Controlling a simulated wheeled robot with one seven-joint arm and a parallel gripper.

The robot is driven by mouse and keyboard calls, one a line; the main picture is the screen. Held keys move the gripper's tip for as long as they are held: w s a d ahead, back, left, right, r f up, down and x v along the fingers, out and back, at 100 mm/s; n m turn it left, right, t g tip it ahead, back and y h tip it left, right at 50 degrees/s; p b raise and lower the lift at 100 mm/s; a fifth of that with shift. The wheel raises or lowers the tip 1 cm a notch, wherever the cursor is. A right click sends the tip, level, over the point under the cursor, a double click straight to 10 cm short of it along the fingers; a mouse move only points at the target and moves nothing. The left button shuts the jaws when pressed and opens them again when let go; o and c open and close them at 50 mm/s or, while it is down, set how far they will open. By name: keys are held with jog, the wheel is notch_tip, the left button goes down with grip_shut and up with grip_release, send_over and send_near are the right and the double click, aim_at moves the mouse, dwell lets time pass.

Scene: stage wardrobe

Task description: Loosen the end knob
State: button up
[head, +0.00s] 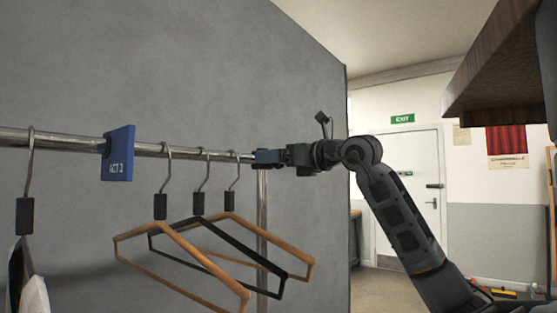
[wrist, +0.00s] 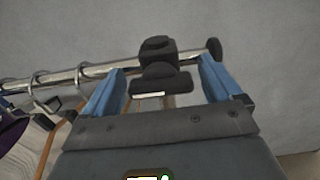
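At the rail's end, a dark clamp block (wrist: 157,55) sits on the chrome rail in the wrist view. A wide dark bar-shaped knob (wrist: 163,82) faces me below it, with a pale line along its edge. My gripper (wrist: 162,66) has its two blue fingers apart, one on each side of the knob; a gap shows on both sides and nothing is gripped. In the head view my gripper (head: 268,158) is at the right end of the rail and hides the knob and clamp.
The chrome rail (head: 80,140) runs left, with a blue "ACT 3" tag (head: 118,153) and several hangers (head: 185,258). A round dark cap (wrist: 214,48) ends the rail. A grey panel (head: 230,70) stands behind. A wooden shelf (head: 495,75) overhangs at upper right.

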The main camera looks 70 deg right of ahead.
jog(key=shift+o, duration=0.2)
jog(key=b+v, duration=0.1)
jog(key=v, duration=0.6)
jog(key=shift+s+b, duration=0.3)
jog(key=shift+s, duration=0.1)
